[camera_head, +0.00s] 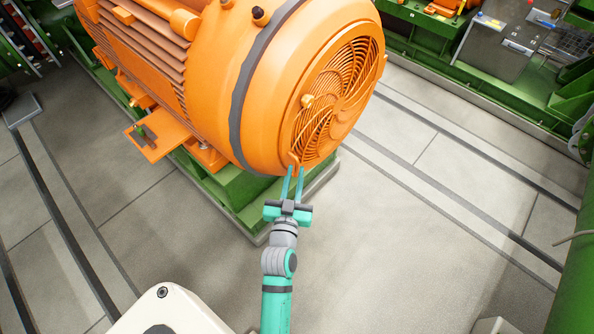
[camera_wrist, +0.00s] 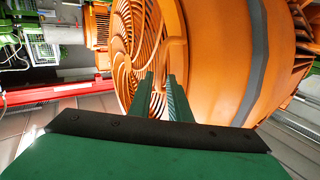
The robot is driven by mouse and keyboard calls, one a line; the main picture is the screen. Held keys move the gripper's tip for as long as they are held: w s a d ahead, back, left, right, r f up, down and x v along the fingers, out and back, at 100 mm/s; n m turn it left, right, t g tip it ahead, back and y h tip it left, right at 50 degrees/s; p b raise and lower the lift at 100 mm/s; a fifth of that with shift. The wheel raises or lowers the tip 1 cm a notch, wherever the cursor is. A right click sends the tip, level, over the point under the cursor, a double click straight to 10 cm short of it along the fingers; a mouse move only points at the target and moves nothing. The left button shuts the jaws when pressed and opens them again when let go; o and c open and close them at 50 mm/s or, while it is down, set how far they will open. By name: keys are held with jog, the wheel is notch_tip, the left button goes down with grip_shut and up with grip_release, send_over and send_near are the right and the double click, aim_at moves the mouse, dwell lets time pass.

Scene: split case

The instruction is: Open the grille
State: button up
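The round orange grille (camera_head: 335,95) with curved slots sits on the end face of a large orange motor (camera_head: 215,85). It also shows in the wrist view (camera_wrist: 140,40), and it looks closed against the motor. A small orange tab (camera_head: 293,159) sticks out at the grille's lower edge. My gripper (camera_head: 295,170) reaches up to this tab from below. Its two teal fingers stand apart with a gap between them, and their tips are at the tab. In the wrist view the fingers (camera_wrist: 163,88) point at the grille's rim. I cannot tell whether they touch the tab.
The motor rests on a green base (camera_head: 240,200). Green machinery with a grey box (camera_head: 500,45) stands at the back right. The grey floor (camera_head: 400,240) right of my arm is clear.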

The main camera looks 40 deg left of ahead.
jog(key=shift+x, duration=0.9)
